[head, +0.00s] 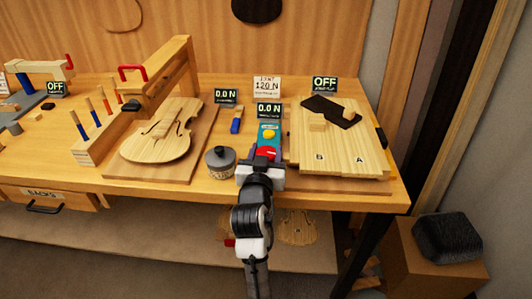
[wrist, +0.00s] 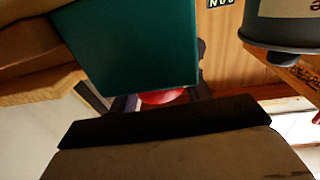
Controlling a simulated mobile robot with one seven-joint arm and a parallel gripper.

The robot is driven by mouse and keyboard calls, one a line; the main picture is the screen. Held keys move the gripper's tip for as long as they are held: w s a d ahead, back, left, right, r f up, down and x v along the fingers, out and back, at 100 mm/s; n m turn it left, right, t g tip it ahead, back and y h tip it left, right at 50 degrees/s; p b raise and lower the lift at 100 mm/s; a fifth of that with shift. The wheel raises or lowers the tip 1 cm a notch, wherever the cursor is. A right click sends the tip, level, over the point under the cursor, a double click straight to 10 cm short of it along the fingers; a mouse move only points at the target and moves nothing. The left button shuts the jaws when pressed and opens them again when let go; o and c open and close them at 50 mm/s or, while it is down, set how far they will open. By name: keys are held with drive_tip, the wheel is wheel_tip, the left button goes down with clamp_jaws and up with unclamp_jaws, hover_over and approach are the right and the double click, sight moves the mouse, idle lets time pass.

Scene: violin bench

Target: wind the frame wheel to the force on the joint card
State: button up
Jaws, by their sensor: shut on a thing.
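The joint card (head: 267,86) stands at the back of the bench and reads 120 N. A teal unit (head: 264,143) with a yellow button lies in front of it, beside a small display (head: 268,110) reading 0.0 N. My gripper (head: 264,158) is at the unit's near end, shut on a red wheel (head: 266,152). In the wrist view the red wheel (wrist: 162,96) shows between dark fingers, partly hidden behind the teal unit (wrist: 140,45). A wooden frame (head: 165,72) with a red handle (head: 132,72) stands at the left.
A violin body (head: 160,144) lies left on a board. A dark lidded pot (head: 220,161) is close left of my gripper. A pale board (head: 345,160) marked A and B lies right. Other displays read 0.0 N (head: 227,97) and OFF (head: 325,84). The bench's front edge is near.

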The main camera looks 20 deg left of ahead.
idle(0.3)
drive_tip(key=o, duration=1)
